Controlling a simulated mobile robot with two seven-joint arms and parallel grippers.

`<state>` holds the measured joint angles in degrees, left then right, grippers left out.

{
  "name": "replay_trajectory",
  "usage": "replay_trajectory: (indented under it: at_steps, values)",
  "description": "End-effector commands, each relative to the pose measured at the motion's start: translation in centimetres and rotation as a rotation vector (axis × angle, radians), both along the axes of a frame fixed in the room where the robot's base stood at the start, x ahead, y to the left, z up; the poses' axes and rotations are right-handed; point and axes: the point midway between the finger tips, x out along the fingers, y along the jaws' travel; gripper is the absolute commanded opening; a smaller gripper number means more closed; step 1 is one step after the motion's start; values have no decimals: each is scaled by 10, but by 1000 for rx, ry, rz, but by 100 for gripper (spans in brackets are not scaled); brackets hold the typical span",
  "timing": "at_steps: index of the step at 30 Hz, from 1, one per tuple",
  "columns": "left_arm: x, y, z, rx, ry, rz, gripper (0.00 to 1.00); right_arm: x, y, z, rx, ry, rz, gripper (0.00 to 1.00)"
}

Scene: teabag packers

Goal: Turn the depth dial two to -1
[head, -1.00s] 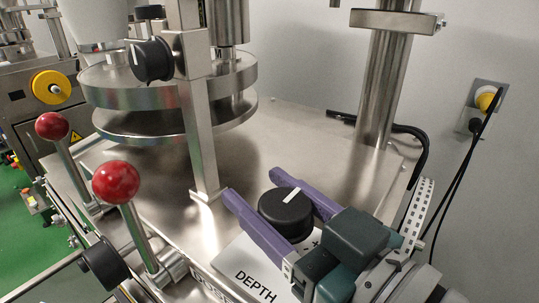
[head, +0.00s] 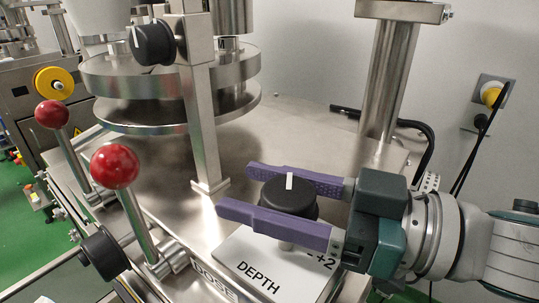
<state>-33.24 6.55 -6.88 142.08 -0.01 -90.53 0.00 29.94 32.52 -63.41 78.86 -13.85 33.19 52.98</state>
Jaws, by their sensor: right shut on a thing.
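The depth dial (head: 289,199) is a black round knob with a white pointer line on top. It stands over a white plate (head: 268,262) printed "DEPTH", with "+2" at the plate's right side. The pointer points almost straight up in the picture, away from the word. My right gripper (head: 237,187) reaches in from the right. Its two purple fingers lie on the far and near sides of the knob, shut on it. The fingers and knob hide part of the scale. My left gripper is not in view.
Two levers with red balls (head: 115,166) stand at the left. Another black knob (head: 153,44) is on a steel post (head: 203,130) behind. A thick steel column (head: 386,85) rises behind my gripper. The steel top between is mostly clear.

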Motion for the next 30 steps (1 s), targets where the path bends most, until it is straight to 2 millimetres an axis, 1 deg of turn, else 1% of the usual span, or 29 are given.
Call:
replay_trajectory:
  at_steps: [1,9,25,26,30]
  values:
    - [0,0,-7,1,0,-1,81,1,0,-3,-3,-4,26,5]
    - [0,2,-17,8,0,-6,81,-3,1,-1,1,-1,130,5]
    - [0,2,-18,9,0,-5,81,-4,2,0,3,1,158,5]
    - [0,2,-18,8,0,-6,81,-4,2,0,3,1,158,61]
    - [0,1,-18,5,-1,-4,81,-4,2,0,2,0,158,77]
